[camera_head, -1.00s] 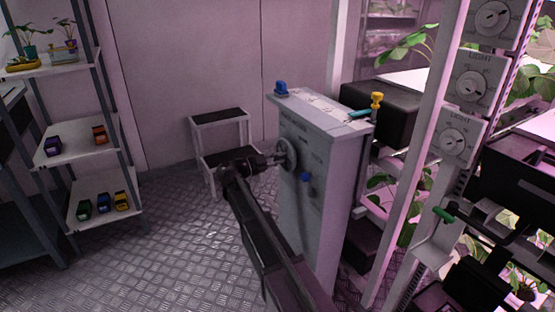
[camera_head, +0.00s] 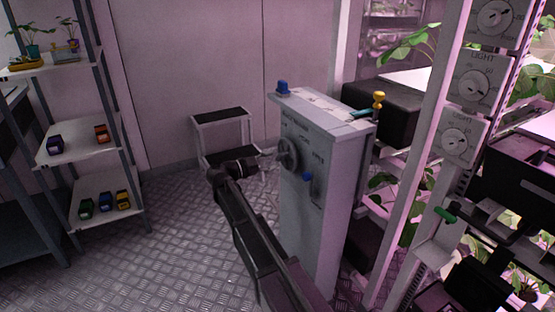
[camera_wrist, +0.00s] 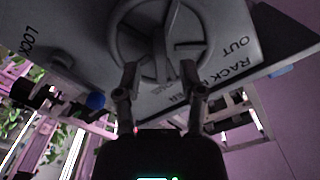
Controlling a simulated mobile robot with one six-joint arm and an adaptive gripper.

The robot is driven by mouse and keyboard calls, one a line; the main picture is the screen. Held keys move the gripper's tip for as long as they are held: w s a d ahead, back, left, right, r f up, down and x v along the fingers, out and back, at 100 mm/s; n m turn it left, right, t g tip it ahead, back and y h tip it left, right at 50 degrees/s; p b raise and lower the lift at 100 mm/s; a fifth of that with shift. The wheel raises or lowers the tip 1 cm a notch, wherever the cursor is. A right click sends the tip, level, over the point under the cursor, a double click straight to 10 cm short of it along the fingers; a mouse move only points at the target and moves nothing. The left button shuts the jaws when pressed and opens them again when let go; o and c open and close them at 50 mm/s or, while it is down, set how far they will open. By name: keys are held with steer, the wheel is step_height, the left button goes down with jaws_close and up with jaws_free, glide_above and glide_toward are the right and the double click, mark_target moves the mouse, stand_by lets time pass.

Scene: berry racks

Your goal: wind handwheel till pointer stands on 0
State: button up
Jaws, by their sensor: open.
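The grey handwheel (camera_head: 288,152) is on the front of a pale grey cabinet (camera_head: 318,215). In the wrist view the spoked handwheel (camera_wrist: 158,42) fills the top middle. My gripper (camera_head: 268,160) is just in front of the wheel, at its left in the head view. In the wrist view my gripper (camera_wrist: 160,88) has its two fingers spread, overlapping the wheel's lower rim, with nothing held between them. Whether they touch the rim I cannot tell. Lettering such as "OUT" and "LOCK" shows around the wheel. I cannot make out the pointer or its reading.
A step stool (camera_head: 222,118) stands behind. Shelves (camera_head: 85,142) are at left, plant racks at right. The floor at left is clear.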

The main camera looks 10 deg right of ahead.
steer(key=v, duration=0.8)
stand_by(0.4)
steer(key=m, duration=1.2)
steer(key=a+m, duration=0.1)
steer(key=m, duration=1.1)
steer(key=s+m, duration=0.1)
steer(key=m, duration=1)
steer(key=shift+a+r+m, duration=0.3)
steer(key=shift+a+m, duration=0.1)
steer(key=shift+w+d, duration=0.1)
